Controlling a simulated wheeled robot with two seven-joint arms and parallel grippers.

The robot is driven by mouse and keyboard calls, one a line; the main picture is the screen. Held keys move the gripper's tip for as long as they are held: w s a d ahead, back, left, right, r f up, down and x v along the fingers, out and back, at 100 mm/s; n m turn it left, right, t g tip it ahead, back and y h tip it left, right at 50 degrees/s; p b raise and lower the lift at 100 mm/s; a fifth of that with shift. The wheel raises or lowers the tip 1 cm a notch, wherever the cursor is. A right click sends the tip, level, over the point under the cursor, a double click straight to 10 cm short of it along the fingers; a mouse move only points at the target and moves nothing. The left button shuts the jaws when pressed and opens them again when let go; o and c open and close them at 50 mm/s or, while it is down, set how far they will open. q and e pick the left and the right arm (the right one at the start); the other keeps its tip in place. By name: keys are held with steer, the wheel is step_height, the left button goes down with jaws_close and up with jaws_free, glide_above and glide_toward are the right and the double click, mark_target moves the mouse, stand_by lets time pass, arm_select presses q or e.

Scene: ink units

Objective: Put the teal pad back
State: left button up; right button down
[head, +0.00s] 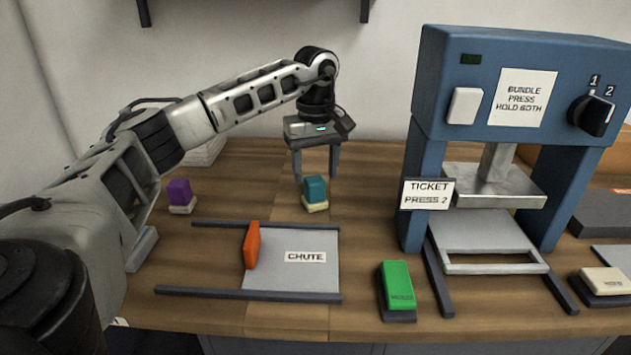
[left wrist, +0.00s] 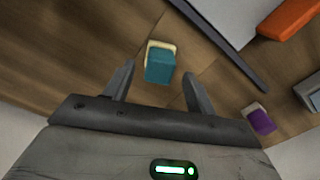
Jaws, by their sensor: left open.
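The teal pad (head: 315,189) stands upright on a small cream base (head: 315,207) on the wooden table, behind the chute. My left gripper (head: 315,178) is above and around the pad's upper area in the head view, fingers pointing down and apart. In the left wrist view the teal pad (left wrist: 159,67) shows between and just beyond the two open fingers (left wrist: 157,80), nearer the left finger; I cannot tell whether either finger touches it. My right gripper does not show.
The chute (head: 320,272) has dark rails and an orange block (head: 252,245). A purple pad (head: 180,192) stands to the left. A green stamp (head: 398,284) lies in front, left of the blue press (head: 520,85). A ticket sign (head: 427,193) hangs on the press.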

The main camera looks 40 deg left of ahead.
mark_target(316, 180)
arm_select(q)
step_height(316, 180, up, 8)
steer(key=shift+p, duration=0.3)
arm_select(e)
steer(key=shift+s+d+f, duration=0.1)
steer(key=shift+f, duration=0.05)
arm_select(q)
steer(key=shift+r, duration=0.1)
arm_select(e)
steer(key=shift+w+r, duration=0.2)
